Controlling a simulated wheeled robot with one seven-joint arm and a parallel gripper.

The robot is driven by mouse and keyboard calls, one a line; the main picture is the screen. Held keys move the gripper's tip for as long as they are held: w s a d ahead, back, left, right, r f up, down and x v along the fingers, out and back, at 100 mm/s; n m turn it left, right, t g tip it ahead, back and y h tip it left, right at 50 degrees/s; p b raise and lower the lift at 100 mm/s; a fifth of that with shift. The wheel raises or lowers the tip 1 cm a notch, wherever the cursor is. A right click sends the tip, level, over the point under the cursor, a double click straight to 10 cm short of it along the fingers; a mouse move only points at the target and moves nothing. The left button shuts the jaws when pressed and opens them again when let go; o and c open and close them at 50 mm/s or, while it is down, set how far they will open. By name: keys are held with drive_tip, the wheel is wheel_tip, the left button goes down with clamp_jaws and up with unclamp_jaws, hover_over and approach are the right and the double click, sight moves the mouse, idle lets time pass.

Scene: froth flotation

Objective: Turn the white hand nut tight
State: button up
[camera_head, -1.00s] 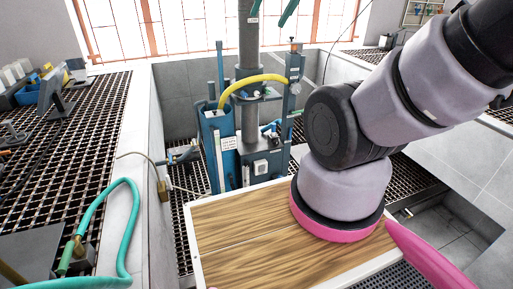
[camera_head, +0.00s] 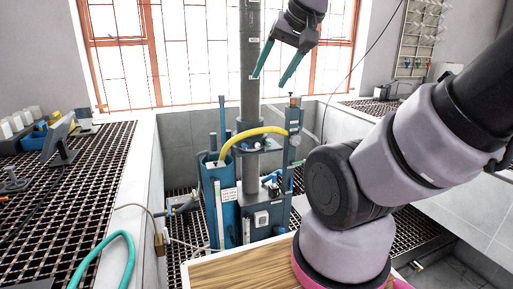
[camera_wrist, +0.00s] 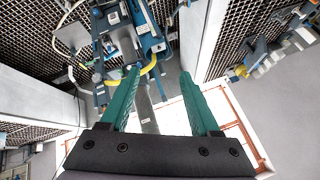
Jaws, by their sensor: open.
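My gripper (camera_head: 270,80) hangs above the flotation machine, in front of the upper grey column (camera_head: 250,60). Its two green fingers are apart with nothing between them; they also show in the wrist view (camera_wrist: 160,73). The machine has a blue tank (camera_head: 218,205), a yellow hose (camera_head: 258,131) and a blue-grey post (camera_head: 290,165) with a small round gauge. The fingers are above the hose and touch nothing that I can see. I cannot make out the white hand nut for certain in either view; it is too small or hidden.
Grated benches stand left (camera_head: 75,180) and right (camera_head: 425,235). A green hose (camera_head: 108,250) lies at the left bench's front. A thin cable (camera_head: 345,70) hangs right of the gripper. The window (camera_head: 180,60) is behind. Free air surrounds the gripper.

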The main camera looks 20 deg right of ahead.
drive_tip(key=w+a+f+m+g+y, duration=0.3)
drive_tip(key=w+a+f+g+y, duration=0.4)
drive_tip(key=a, duration=0.3)
drive_tip(key=w+f+m+t+y, duration=0.3)
drive_tip(key=w+m+y, duration=0.1)
drive_tip(key=w, duration=0.3)
drive_tip(key=w+f+m+t+y, duration=0.2)
drive_tip(key=w+m+t+y, duration=0.1)
drive_tip(key=w, duration=0.4)
drive_tip(key=w+d+f+m+t, duration=0.4)
drive_tip(key=w+d+m+t, duration=0.1)
drive_tip(key=m+t+h, duration=0.7)
drive_tip(key=m+h, duration=0.7)
drive_tip(key=h, duration=0.2)
approach(258, 145)
drive_tip(key=w, duration=0.8)
drive_tip(key=shift+w+a, duration=0.1)
drive_tip(key=shift+w, duration=0.2)
